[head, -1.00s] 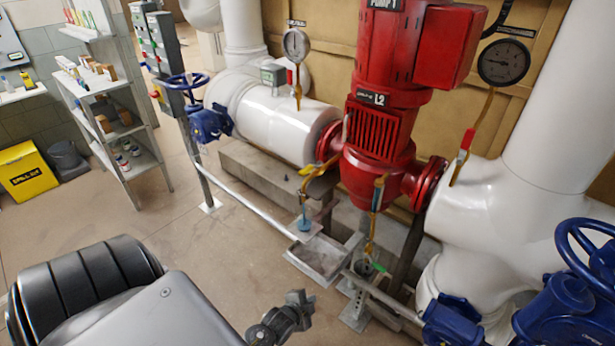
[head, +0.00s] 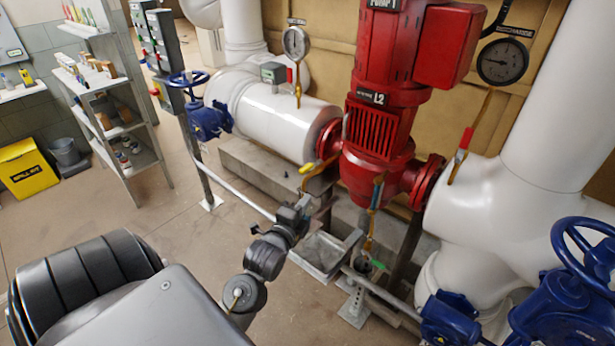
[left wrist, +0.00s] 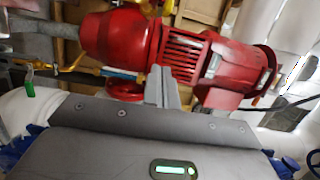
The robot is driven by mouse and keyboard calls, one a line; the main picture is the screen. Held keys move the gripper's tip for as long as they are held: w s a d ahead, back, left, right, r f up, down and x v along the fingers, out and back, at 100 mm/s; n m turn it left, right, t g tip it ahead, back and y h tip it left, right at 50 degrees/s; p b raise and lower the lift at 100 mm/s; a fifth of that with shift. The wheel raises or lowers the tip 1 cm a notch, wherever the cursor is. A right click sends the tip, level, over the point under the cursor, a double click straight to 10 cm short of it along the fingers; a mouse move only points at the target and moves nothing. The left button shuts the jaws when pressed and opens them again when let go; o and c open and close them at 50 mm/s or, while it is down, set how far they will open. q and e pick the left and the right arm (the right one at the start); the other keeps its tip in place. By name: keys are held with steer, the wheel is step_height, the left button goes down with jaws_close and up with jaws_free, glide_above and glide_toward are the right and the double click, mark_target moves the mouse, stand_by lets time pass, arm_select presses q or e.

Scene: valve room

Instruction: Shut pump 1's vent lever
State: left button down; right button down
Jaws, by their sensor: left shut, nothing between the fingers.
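The red pump (head: 378,140), with a "PUMP 1" plate at its top, stands at centre right in the head view; it lies sideways in the left wrist view (left wrist: 185,55). A yellow lever (head: 307,168) sits left of its casing. A thin brass pipe with a blue-sleeved handle (head: 376,195) hangs below the casing; the blue handle also shows in the left wrist view (left wrist: 122,73). No label shows which is the vent lever. My left gripper (head: 303,203) is shut and empty, just below the yellow lever in the picture, apparently touching nothing. My right gripper is out of view.
A metal drip tray (head: 320,257) and a horizontal rail (head: 240,195) lie low before the pump. A green handle (head: 379,265) sits on the lower drain. Blue valve wheels stand left (head: 188,79) and right (head: 585,245).

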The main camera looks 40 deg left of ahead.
mark_target(311, 166)
arm_select(q)
steer(key=w+a+p, duration=0.1)
steer(key=w+a, duration=0.1)
steer(key=w, duration=0.1)
steer(key=w+a+p, duration=0.1)
steer(key=w+a, duration=0.1)
steer(key=w, duration=0.1)
steer(key=w+a+p, duration=0.1)
steer(key=w+a, duration=0.1)
steer(key=w, duration=0.1)
steer(key=shift+a+p, duration=0.25)
steer(key=shift+p, duration=0.05)
steer(key=shift+a, duration=0.1)
